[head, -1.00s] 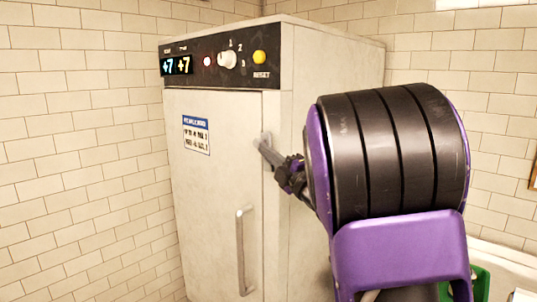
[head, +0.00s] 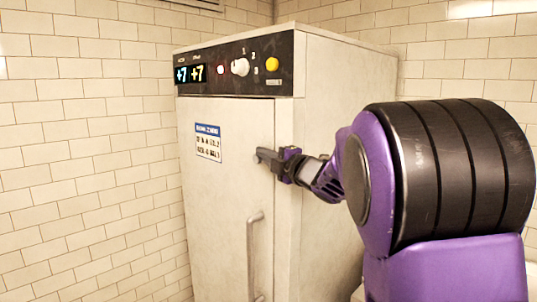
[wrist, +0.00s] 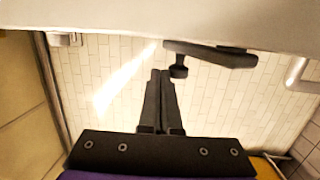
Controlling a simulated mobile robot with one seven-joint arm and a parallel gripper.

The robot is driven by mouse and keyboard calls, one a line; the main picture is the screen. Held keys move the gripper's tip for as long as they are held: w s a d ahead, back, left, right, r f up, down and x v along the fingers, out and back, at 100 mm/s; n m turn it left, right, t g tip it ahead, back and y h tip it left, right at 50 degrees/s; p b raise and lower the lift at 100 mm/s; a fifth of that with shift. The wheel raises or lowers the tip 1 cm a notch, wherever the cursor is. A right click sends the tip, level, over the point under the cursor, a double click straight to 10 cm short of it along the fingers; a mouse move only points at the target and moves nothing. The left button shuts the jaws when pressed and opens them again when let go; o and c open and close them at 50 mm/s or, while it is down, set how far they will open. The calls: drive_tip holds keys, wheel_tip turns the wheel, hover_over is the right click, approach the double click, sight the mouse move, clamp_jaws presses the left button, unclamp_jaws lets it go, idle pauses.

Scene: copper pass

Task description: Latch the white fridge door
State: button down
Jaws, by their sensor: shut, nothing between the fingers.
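The white fridge door (head: 222,190) fills the front of the fridge in the head view. It looks flush or nearly flush with the frame; I cannot tell whether a small gap remains. A vertical bar handle (head: 251,258) is low on its right side, and one end shows in the wrist view (wrist: 298,75). A dark latch lever (wrist: 222,54) with a short peg shows in the wrist view. My gripper (head: 268,160) is at the door's right edge, at the latch. In the wrist view its shut, empty fingers (wrist: 160,74) end beside the peg; contact is unclear.
A black control panel (head: 235,67) with displays, a white knob and a yellow reset button runs above the door. A label (head: 208,142) is on the door. Tiled walls (head: 85,130) stand left of and behind the fridge. My large purple and black arm blocks the lower right.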

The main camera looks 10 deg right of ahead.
sight(255, 158)
drive_tip(key=shift+w+a+f+g+h, duration=0.3)
drive_tip(key=shift+w+a+f+g, duration=0.45)
drive_tip(key=shift+w+f, duration=0.2)
drive_tip(key=shift+w, duration=0.1)
idle(0.9)
